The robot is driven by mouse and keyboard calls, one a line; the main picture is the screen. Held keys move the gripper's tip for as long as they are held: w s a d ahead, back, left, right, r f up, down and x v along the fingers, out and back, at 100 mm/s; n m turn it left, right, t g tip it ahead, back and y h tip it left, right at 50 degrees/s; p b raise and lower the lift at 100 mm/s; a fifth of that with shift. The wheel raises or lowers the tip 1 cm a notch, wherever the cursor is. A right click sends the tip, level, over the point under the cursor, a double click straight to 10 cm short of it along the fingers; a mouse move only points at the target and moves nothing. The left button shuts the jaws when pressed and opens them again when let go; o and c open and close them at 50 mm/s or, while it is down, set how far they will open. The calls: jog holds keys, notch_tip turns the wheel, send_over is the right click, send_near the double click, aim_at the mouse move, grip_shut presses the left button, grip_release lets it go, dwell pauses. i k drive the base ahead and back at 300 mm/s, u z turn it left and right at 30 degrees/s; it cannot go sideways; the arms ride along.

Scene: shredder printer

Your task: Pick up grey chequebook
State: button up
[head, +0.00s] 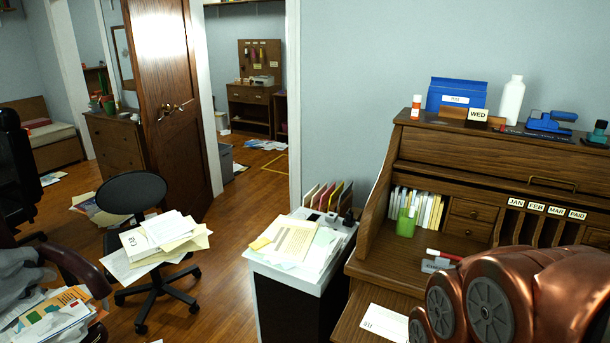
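A small grey item (437,265) with a pale, unreadable label lies on the roll-top desk's writing surface, at the mouth of the open compartment. It may be the grey chequebook, but it is too small to be sure. A red and white object (444,255) lies just behind it, touching or very close. My copper-coloured arm (520,295) fills the lower right and hides part of the desk front. My gripper is not in view.
The wooden desk (385,269) has a green cup (406,223), small drawers and labelled slots. A white envelope (385,322) lies near its front edge. A paper-topped cabinet (262,275) stands left of it. A paper-laden chair (135,200) stands farther left, with bare floor between.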

aim_at(428, 266)
jog(key=z, duration=2.25)
jog(key=i, duration=0.95)
jog(key=u, duration=2.65)
jog(key=i, duration=0.45)
jog(key=z, duration=0.1)
